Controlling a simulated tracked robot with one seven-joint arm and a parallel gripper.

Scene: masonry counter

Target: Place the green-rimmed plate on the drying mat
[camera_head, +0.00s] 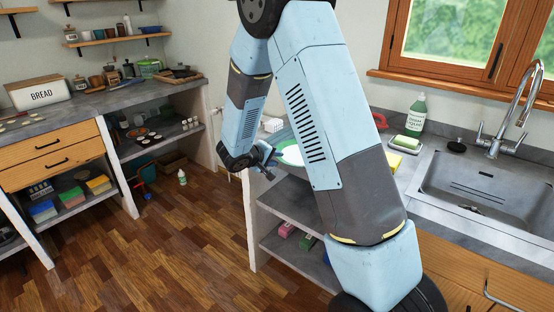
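The green-rimmed plate (290,155) shows in part at the left end of the sink counter, with a white middle and a green rim. My own arm covers its right side. My gripper (268,164) is at the plate's left edge, near the counter's end. It is small and dark here, and I cannot tell whether its fingers are open or shut on the rim. I cannot tell whether the plate rests on the counter or is held above it. I cannot make out the drying mat; my arm hides much of the counter.
A small white object (273,125) is behind the plate. Open shelves (290,200) lie below.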

